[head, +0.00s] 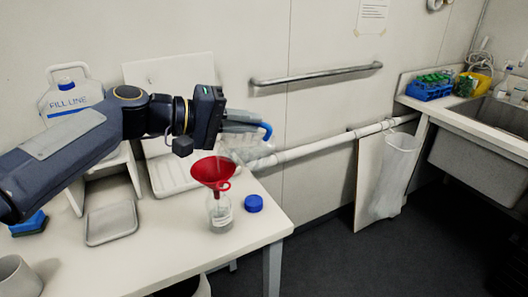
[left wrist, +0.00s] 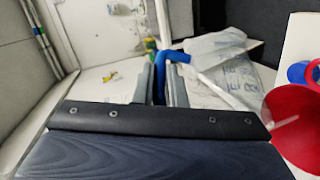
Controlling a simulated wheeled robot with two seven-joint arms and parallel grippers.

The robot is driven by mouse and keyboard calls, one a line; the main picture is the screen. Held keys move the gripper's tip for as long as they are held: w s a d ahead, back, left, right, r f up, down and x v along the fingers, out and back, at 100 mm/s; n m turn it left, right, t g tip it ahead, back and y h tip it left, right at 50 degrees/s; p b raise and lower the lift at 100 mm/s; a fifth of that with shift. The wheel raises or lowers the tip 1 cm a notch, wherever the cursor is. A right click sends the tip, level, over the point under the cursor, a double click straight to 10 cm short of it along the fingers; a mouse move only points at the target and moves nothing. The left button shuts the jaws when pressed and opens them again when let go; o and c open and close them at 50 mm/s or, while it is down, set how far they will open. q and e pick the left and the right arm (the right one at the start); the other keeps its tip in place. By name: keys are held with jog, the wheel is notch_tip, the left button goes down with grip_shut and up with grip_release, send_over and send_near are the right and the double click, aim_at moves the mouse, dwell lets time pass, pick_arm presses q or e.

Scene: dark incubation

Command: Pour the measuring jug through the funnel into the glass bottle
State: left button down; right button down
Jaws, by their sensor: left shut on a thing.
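My left gripper (head: 248,121) is shut on the blue handle of the clear measuring jug (head: 252,151), above the table and just behind and right of the funnel. In the left wrist view my fingers (left wrist: 163,82) hold the blue handle and the see-through jug (left wrist: 222,66) with its printed scale appears tilted. The jug's contents cannot be made out. The red funnel (head: 212,171) sits in the neck of the glass bottle (head: 219,214), which stands upright near the table's right edge. The funnel also shows in the left wrist view (left wrist: 293,125). My right gripper is not in view.
A blue cap (head: 254,203) lies right of the bottle. A white ribbed tray (head: 170,180) is behind it, and a grey dish (head: 111,223) is to the left. A large container marked FILL LINE (head: 64,97) stands back left. A wall rail (head: 315,76) runs behind.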

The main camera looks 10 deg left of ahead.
pick_arm(q)
jog(key=shift+a+b, duration=0.4)
jog(key=shift+b, duration=0.55)
jog(key=shift+a+r+h+b, duration=0.1)
jog(key=shift+a+h+b, duration=0.1)
jog(key=shift+h+b, duration=0.1)
jog(key=shift+r, duration=0.1)
jog(key=shift+a+n+t+h+b, duration=0.3)
jog(key=shift+a+t+h+b, duration=0.1)
jog(key=shift+b, duration=0.6)
jog(key=shift+s+a+r, duration=0.1)
jog(key=shift+r, duration=0.05)
